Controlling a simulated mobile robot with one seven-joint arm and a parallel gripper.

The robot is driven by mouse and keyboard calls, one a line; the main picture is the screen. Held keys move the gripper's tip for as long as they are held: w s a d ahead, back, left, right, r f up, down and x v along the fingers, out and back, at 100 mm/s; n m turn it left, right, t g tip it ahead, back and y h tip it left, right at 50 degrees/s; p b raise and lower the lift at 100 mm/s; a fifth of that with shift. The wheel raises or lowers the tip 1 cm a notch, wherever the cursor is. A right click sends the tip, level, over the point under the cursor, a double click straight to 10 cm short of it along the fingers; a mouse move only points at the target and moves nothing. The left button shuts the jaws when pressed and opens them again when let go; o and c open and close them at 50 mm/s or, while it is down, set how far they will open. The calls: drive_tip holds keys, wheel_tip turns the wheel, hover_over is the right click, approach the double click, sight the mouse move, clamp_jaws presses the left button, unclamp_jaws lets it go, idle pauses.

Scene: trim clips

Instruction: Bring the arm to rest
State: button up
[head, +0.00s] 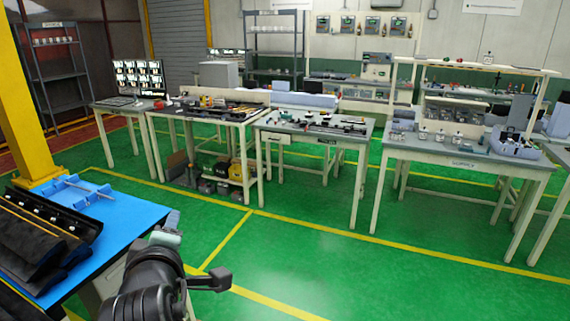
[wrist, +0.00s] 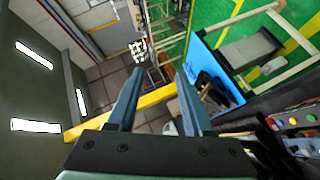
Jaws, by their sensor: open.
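My arm shows at the bottom of the head view, beside the near right edge of a blue-topped table (head: 110,222). My gripper (wrist: 158,75) fills the lower middle of the wrist view. Its two blue-grey fingers stand well apart with nothing between them, so it is open and empty. The wrist view looks across the hall at a tilt, and the blue table top (wrist: 204,60) shows there to the right of the fingers. In the head view the fingertips cannot be made out clearly.
Black trays (head: 45,235) lie on the blue table. A yellow post (head: 22,95) stands behind it. Several workbenches, one a grey-topped supply bench (head: 463,157), stand across the green floor (head: 330,255). The floor between is clear.

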drive_tip(key=s+d+r+m+t+b, duration=0.1)
drive_tip(key=d+r+m+t, duration=0.5)
drive_tip(key=r, duration=0.6)
drive_tip(key=s+d+r+m+t+h+b, duration=0.2)
drive_tip(key=s+d+r+m+t+h, duration=0.2)
drive_tip(key=s+d+r+m+t, duration=0.3)
drive_tip(key=s+d+r+m, duration=0.4)
drive_tip(key=s+d+r, duration=0.4)
drive_tip(key=r, duration=0.3)
drive_tip(key=shift+s+r+t+h, duration=0.2)
drive_tip(key=shift+s+t+h, duration=0.1)
drive_tip(key=shift+s, duration=0.55)
